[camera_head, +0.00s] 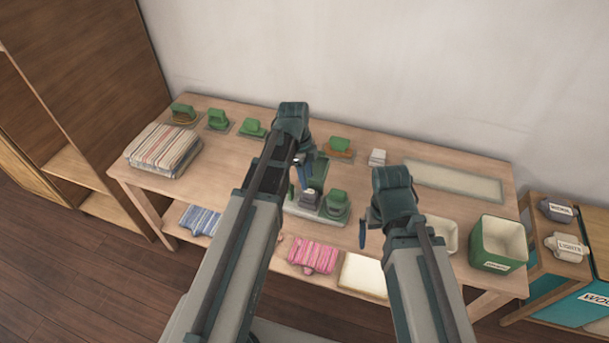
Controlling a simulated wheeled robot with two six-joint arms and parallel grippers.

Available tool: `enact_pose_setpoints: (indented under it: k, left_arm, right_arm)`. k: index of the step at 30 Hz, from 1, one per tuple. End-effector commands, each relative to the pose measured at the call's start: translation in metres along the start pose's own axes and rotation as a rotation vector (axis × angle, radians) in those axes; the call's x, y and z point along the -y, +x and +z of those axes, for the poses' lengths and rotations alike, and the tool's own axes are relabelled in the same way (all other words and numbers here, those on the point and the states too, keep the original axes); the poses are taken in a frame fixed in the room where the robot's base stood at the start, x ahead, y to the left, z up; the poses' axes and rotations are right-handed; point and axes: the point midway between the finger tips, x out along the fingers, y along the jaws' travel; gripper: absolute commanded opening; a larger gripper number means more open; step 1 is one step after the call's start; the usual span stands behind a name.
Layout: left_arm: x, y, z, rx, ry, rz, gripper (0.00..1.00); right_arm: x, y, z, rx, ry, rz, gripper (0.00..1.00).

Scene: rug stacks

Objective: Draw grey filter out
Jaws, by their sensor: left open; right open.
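A small grey piece (308,198), which looks like the grey filter, stands in a pale tray (322,216) in the middle of the table, beside a green block (336,204). My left gripper (308,178) is open just above and behind the grey piece. Its fingers overlap the piece in this view, so I cannot tell whether they touch it. My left arm hides the tray's left part. My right gripper (368,228) is open and empty, to the right of the tray, near the table's front edge.
Several green blocks (218,119) stand along the table's (230,166) back. A striped rug stack (164,147) lies at the left. A green bin (498,243) stands at the right end. Folded rugs (313,256) lie on the lower shelf. The back right holds a pale flat panel (452,182).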

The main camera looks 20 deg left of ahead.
Motion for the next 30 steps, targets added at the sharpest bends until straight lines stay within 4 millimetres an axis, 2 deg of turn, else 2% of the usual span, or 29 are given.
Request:
enact_pose_setpoints:
  k: [1, 9, 14, 22, 23, 30]
  left_arm:
    - [0.0, 0.015, 0.001, 0.0, 0.001, 0.0, 0.47]
    - [0.0, 0.048, 0.001, 0.0, 0.001, 0.0, 0.47]
    - [0.0, 0.056, 0.0, 0.0, 0.0, 0.0, 0.47]
    - [0.0, 0.055, 0.0, 0.0, 0.0, 0.0, 0.47]
    - [0.0, 0.055, 0.0, 0.0, 0.0, 0.0, 0.46]
    - [0.0, 0.055, 0.0, 0.0, 0.0, 0.0, 0.03]
  right_arm:
    - [0.001, 0.015, -0.001, 0.0, 0.0, 0.0, 1.0]
    - [0.005, 0.048, -0.003, 0.0, 0.0, 0.0, 1.0]
    - [0.005, 0.055, -0.003, 0.0, -0.001, 0.0, 1.0]
    - [0.005, 0.054, -0.003, 0.0, -0.001, 0.0, 1.0]
    - [0.005, 0.054, -0.003, 0.0, -0.001, 0.0, 1.0]
    - [0.005, 0.054, -0.003, 0.0, -0.001, 0.0, 1.0]
